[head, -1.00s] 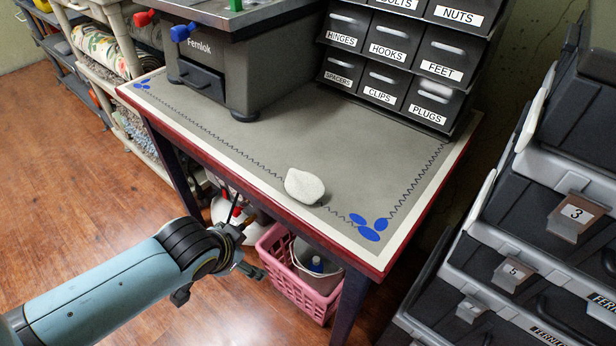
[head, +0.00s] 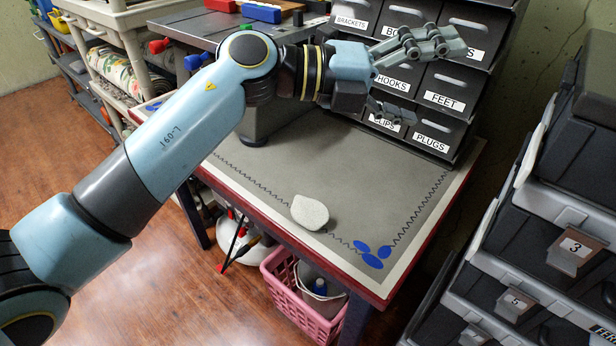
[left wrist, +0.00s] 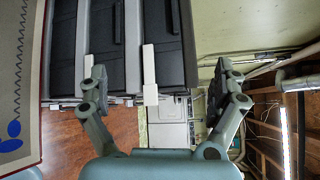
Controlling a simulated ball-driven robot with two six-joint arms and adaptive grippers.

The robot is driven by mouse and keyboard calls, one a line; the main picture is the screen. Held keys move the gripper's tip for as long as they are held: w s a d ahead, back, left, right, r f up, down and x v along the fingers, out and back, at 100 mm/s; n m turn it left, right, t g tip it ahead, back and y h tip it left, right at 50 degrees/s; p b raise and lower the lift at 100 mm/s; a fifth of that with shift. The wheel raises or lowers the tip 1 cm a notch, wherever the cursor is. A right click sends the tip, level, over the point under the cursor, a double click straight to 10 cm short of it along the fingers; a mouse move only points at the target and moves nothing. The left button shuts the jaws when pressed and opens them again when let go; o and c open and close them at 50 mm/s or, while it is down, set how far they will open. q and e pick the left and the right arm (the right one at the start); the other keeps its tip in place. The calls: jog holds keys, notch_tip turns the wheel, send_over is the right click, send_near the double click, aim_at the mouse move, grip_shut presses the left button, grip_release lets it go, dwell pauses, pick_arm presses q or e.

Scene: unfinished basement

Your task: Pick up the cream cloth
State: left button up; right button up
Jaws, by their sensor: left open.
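A small pale rounded piece (head: 310,213), which looks like the bunched cream cloth, lies on the grey tabletop (head: 360,190) near its front edge. My left gripper (head: 425,82) is in the air above the back of the table, in front of the labelled drawers, up and to the right of the cloth. Its fingers are apart with nothing between them. In the left wrist view the open fingers (left wrist: 160,88) frame dark cases and a far wall; the cloth is not seen there. My right gripper is not in view.
Stacked dark cases (head: 530,240) stand on the right. A pink basket (head: 300,300) is under the table. The tabletop around the cloth is clear.

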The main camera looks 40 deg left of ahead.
pick_arm(q)
notch_tip(320, 180, down, 6)
jog(key=a+m+g+y, duration=0.1)
jog(key=m+g+y, duration=0.1)
jog(key=g, duration=0.2)
jog(key=g+y, duration=0.7)
jog(key=y, duration=0.1)
send_near(310, 208)
jog(key=shift+n+g, duration=0.3)
jog(key=shift+n, duration=0.1)
jog(key=x, duration=0.4)
jog(key=shift+w+a+f+b, duration=0.1)
jog(key=shift+a+b, duration=0.05)
jog(key=shift+b, duration=0.2)
jog(key=x, duration=0.5)
jog(key=shift+w+f, duration=0.15)
jog(key=shift+f, duration=0.2)
jog(key=shift+c, duration=0.3)
jog(key=c, duration=1)
